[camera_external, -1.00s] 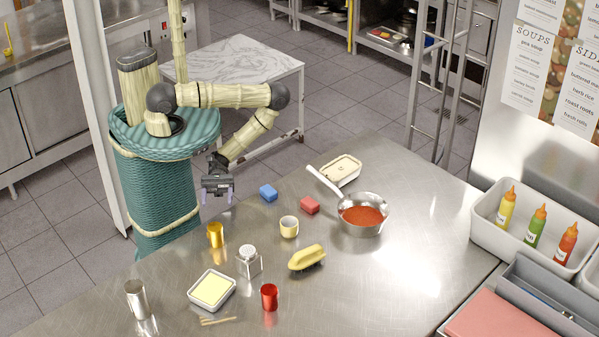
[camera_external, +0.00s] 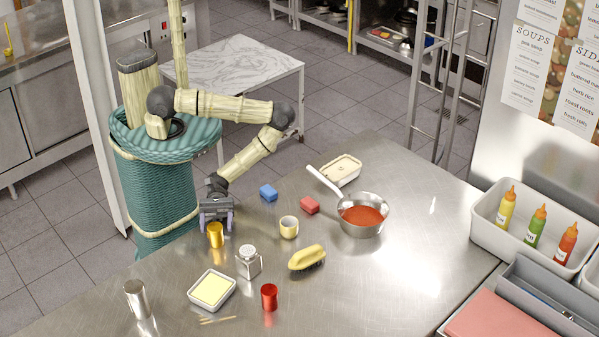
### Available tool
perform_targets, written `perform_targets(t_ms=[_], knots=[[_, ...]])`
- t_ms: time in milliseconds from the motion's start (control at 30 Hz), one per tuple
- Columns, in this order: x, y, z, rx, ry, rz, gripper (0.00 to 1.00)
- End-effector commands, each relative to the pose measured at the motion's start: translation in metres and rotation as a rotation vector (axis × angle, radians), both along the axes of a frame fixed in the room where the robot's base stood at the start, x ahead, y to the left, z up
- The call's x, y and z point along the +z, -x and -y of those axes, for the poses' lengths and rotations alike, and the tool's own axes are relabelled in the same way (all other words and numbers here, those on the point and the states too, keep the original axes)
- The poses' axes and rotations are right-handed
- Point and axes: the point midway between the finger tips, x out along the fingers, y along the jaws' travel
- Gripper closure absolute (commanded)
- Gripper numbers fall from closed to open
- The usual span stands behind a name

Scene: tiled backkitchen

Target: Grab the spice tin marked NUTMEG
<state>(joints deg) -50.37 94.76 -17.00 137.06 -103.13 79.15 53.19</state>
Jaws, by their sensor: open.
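Three small cylindrical tins stand upright on the steel counter: a gold one (camera_external: 215,236), a red one (camera_external: 269,297) and a silver one (camera_external: 136,299). I can read no NUTMEG marking on any of them from this view. My gripper (camera_external: 216,223) is open and points down at the counter's back left edge. It is right at the gold tin, with one finger to each side in the picture. The gold tin shows in front of the gripper, and I see no contact. The red and silver tins are well clear of it.

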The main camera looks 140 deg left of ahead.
Motion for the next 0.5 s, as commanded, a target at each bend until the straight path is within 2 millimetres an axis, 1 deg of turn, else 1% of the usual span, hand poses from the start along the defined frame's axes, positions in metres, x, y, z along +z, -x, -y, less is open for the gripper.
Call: perform_targets(t_ms=[367,500], knots=[[0.0,-0.003,0.003,0.0,0.001,0.001,0.33],[-0.004,-0.013,0.012,-0.002,0.0,0.002,0.33]])
